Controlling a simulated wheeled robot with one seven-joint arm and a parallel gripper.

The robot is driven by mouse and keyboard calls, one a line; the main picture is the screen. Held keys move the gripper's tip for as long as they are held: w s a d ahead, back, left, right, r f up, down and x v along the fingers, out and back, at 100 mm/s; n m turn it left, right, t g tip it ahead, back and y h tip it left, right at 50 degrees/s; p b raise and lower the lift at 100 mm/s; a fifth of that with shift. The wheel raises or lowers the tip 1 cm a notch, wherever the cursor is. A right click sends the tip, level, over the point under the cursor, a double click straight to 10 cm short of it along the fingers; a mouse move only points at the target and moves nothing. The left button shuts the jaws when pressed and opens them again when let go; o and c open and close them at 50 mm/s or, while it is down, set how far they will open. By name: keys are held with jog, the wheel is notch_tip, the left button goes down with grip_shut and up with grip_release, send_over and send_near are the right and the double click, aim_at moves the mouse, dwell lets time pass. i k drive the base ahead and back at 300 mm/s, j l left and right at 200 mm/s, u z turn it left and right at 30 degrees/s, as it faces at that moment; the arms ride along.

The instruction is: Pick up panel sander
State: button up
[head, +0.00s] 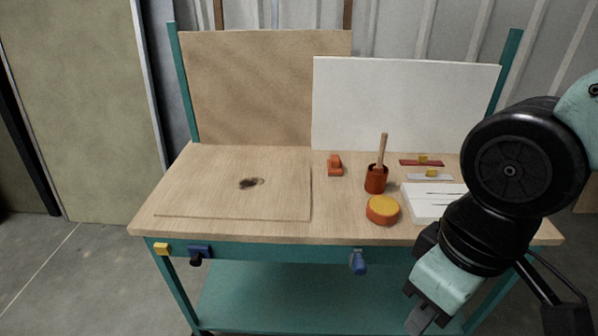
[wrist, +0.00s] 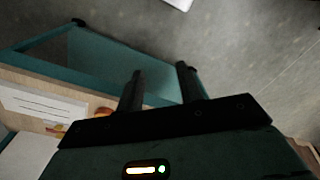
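A small orange-red block with a raised grip (head: 335,166) sits on the wooden bench top, right of centre; it looks most like the panel sander, but I cannot be sure. My gripper (head: 420,318) hangs in front of the bench's front edge at lower right in the head view, well apart from the block. In the wrist view its two dark fingers (wrist: 160,78) are spread with nothing between them. The block cannot be made out in the wrist view.
The bench top (head: 220,170) also holds a yellow-topped orange round tin (head: 383,210), a red pot with a wooden-handled tool (head: 376,180), a white slotted block (head: 430,202) and two flat scrapers (head: 421,162). A thin wood panel (head: 235,200) lies left. Upright boards stand behind.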

aim_at(335, 168)
jog(key=i+j+u, duration=0.2)
jog(key=i, duration=0.3)
jog(key=i+j+u, duration=0.2)
jog(key=i, duration=0.3)
